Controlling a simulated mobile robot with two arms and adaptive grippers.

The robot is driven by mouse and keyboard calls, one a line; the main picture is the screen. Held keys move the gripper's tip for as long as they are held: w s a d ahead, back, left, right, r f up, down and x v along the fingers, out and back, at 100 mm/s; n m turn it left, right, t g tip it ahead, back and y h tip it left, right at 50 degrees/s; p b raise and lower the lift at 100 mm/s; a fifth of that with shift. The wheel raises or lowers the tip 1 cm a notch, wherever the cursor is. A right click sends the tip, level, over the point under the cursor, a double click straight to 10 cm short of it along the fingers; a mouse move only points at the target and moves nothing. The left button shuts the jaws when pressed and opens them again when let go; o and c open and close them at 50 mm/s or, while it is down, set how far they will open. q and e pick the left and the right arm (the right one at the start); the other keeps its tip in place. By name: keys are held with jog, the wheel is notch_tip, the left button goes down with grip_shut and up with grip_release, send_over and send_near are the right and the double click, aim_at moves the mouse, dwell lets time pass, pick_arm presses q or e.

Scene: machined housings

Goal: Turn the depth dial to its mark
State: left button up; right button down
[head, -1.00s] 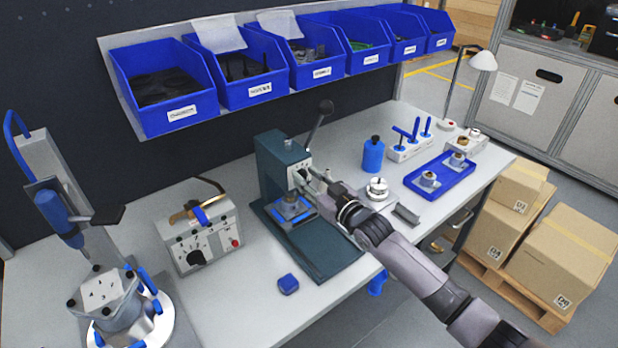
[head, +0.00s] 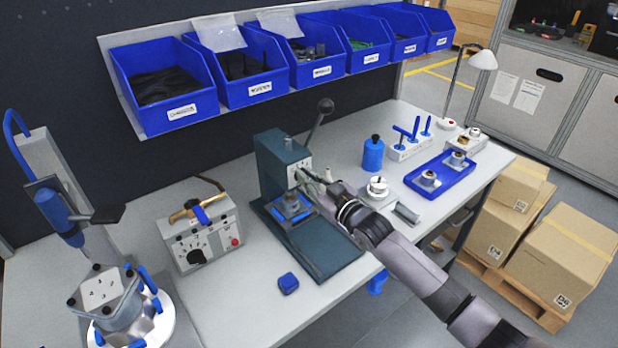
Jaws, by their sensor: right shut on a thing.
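A dark green press (head: 275,160) with a lever stands in the middle of the bench. A pale plate with dark marks, the dial face (head: 301,166), is on its front. My right gripper (head: 307,177) reaches in from the lower right and is shut at this face, on what appears to be the depth dial. Its fingers cover the dial, so the pointer and the mark cannot be read. My left gripper is not in view.
A fixture with a small part (head: 292,207) sits on the press base under the gripper. A grey box (head: 200,235) with a black knob is at left. A blue bottle (head: 373,154) and blue tray (head: 441,174) stand right. A small blue block (head: 288,283) lies in front.

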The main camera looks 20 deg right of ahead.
jog(key=shift+n, duration=0.6)
jog(key=c, duration=1.7)
grip_release()
jog(key=shift+o, duration=0.2)
jog(key=shift+s, duration=0.1)
jog(key=v, duration=1.2)
